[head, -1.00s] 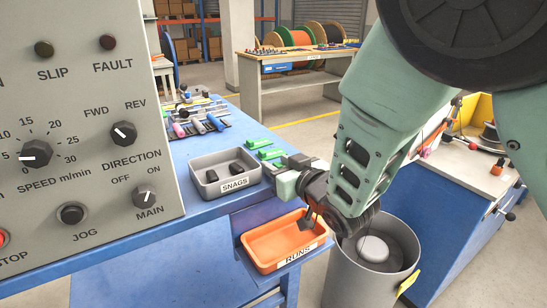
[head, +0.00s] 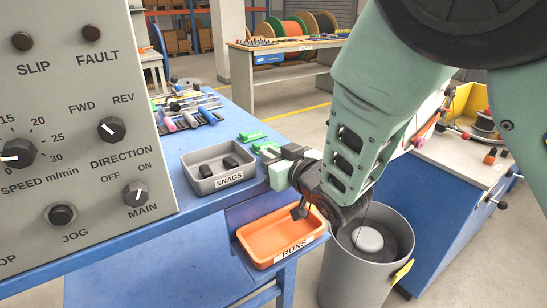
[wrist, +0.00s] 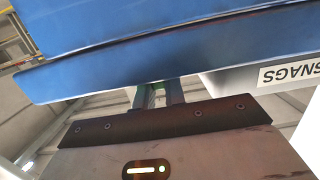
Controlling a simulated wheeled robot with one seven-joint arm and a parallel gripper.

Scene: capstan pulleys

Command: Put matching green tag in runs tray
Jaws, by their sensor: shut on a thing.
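My gripper (head: 270,154) is at the right edge of the blue bench, just right of the grey SNAGS tray. In the wrist view its fingers (wrist: 160,93) are shut on a green tag (wrist: 150,97), mostly hidden between them. Other green tags (head: 252,136) lie on the bench top beyond the gripper. Their markings are too small to read. The orange RUNS tray (head: 268,256) sits on a lower blue shelf, below my gripper, and the inside that shows is empty.
The grey SNAGS tray (head: 191,177) holds dark pieces and also shows in the wrist view (wrist: 260,76). A control panel (head: 70,130) blocks the left. A grey bin (head: 347,285) stands right of the RUNS tray. Tools (head: 190,110) lie farther back on the bench.

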